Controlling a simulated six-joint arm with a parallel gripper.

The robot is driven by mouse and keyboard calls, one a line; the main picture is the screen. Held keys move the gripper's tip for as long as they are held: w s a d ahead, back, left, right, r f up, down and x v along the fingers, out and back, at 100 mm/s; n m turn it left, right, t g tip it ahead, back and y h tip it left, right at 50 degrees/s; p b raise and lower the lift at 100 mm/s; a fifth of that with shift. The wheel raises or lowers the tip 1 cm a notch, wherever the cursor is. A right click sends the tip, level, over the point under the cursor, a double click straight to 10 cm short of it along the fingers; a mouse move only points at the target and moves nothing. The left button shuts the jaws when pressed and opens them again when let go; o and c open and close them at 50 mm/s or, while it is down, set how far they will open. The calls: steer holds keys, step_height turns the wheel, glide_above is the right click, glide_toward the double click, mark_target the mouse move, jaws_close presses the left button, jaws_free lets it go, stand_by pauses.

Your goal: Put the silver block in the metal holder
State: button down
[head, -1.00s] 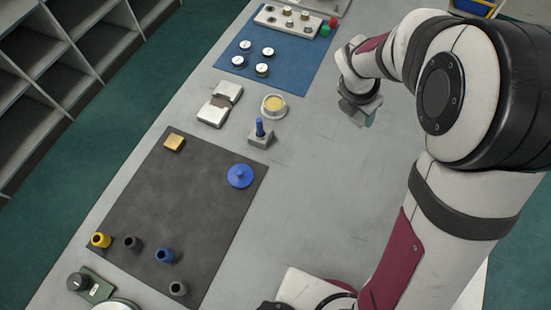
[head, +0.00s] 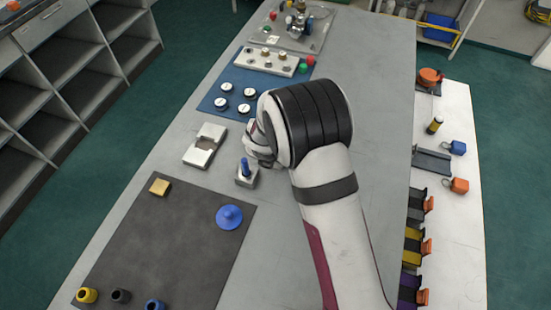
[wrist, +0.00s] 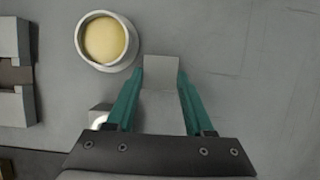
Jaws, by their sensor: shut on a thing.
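My gripper (wrist: 160,78) is shut on the silver block (wrist: 160,68), a plain grey piece between the green fingertips in the wrist view. In the head view my own wrist hides the block and the fingers. The metal holder (head: 199,157) is a pale metal piece with a brownish recess in its middle, lying on the bench left of my arm. It also shows, cut off, at the left edge of the wrist view (wrist: 12,38). The block is to the right of the holder, apart from it. The block's height above the bench is hard to tell.
A grey base with a blue peg (head: 246,177) stands close by. Gauges stand on a blue panel (head: 235,75).

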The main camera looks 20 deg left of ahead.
steer(key=shift+f, duration=0.25)
steer(key=shift+c, duration=1.4)
jaws_free()
steer(key=v, duration=1.2)
steer(key=s+d+r+m+g+h, duration=0.1)
steer(key=s+d+r+m, duration=0.15)
steer(key=d+m, duration=0.45)
steer(key=s+d+r+m, duration=0.1)
steer(key=d+r+m, duration=0.3)
steer(key=d+m, duration=0.2)
steer(key=s+d+r+m+g, duration=0.2)
steer(key=s+d+m, duration=0.7)
steer(key=m, duration=0.8)
steer(key=s+r, duration=0.1)
steer(key=s, duration=0.1)
steer(key=shift+s+r+g+y, duration=0.25)
steer(key=shift+g+y, duration=0.05)
steer(key=shift+g, duration=0.1)
steer(key=shift+o, duration=0.5)
steer(key=s+m+g+y, duration=0.1)
steer(key=s+m+y, duration=0.1)
steer(key=s+m, duration=0.6)
steer(key=m, duration=0.3)
steer(key=shift+s+m, duration=0.2)
steer(key=shift+m, duration=0.1)
